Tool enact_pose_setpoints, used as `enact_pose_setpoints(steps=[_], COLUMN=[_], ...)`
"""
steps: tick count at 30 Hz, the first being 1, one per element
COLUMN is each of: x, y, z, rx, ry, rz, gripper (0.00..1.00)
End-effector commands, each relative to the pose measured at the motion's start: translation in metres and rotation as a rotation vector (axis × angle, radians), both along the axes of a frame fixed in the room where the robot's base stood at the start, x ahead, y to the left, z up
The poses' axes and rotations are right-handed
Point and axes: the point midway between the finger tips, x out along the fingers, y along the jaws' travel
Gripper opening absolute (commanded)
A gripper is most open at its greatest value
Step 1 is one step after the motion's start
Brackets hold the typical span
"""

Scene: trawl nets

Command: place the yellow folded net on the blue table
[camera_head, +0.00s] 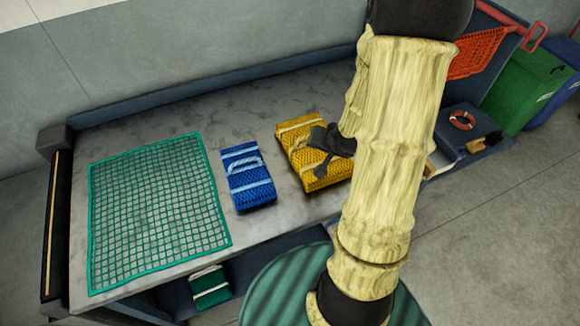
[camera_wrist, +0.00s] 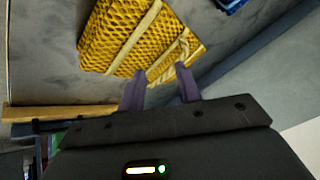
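The yellow folded net (camera_head: 304,178) lies on a grey-topped table (camera_head: 255,120) with a blue frame. Light straps cross the net and a pale rope handle runs over it; its right part is hidden behind my arm. My gripper (camera_head: 328,143) is over the net's upper side. In the wrist view, the net (camera_wrist: 118,40) fills the upper middle, and my gripper (camera_wrist: 161,72) has its two fingers apart close to the rope handle. I see nothing clamped between them; whether the fingertips touch the net I cannot tell. A low blue surface (camera_head: 484,153) stands at the right.
A blue folded net (camera_head: 247,178) lies left of the yellow one, and a green net (camera_head: 155,215) is spread farther left. A red-and-white ring (camera_head: 462,120) sits on the low blue surface. An orange net (camera_head: 478,53) hangs near a green bin (camera_head: 527,85). The floor at lower right is clear.

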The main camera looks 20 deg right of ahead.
Motion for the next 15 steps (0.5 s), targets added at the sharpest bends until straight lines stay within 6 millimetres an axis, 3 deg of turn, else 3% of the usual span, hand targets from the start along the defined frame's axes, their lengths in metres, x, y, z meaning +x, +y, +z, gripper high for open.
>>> enact_pose_setpoints(steps=[6, 12, 15], x=[-0.028, -0.072, -0.087], y=[0.055, 0.111, 0.127], z=[0.040, 0.068, 0.074], rx=[-0.206, -0.245, -0.237], ry=[0.185, 0.324, 0.357], rz=[0.231, 0.458, 0.525], gripper=[0.34, 0.34, 0.34])
